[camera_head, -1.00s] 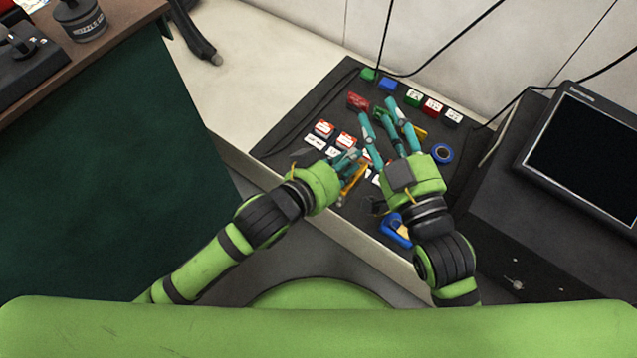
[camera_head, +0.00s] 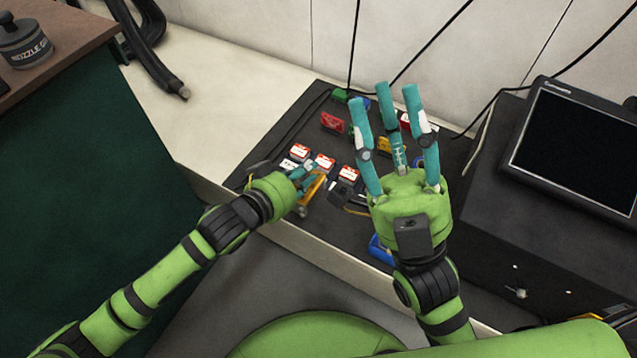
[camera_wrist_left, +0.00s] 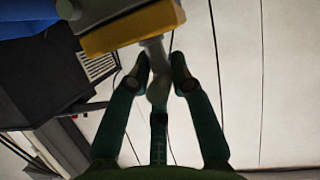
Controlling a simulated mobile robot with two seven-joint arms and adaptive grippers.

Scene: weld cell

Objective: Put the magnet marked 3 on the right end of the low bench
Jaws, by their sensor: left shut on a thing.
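My left gripper (camera_head: 303,178) is shut on a yellow and grey block, which shows as a yellow piece (camera_head: 312,190) in the head view. In the left wrist view, the left gripper's fingers (camera_wrist_left: 160,75) close around a grey stem below the block (camera_wrist_left: 130,32). No number can be read on it, so I cannot tell whether it is the magnet marked 3. My right gripper (camera_head: 385,97) is open, its fingers spread over the dark mat. A pale low bench (camera_head: 215,85) runs along the wall.
The dark mat (camera_head: 290,128) holds several red-and-white boxes (camera_head: 300,151), a red block (camera_head: 332,122) and a blue item (camera_head: 381,249) partly behind my right arm. A monitor (camera_head: 575,145) stands on a dark cabinet at right. A dark green cabinet (camera_head: 90,170) is at left. Black cables hang behind.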

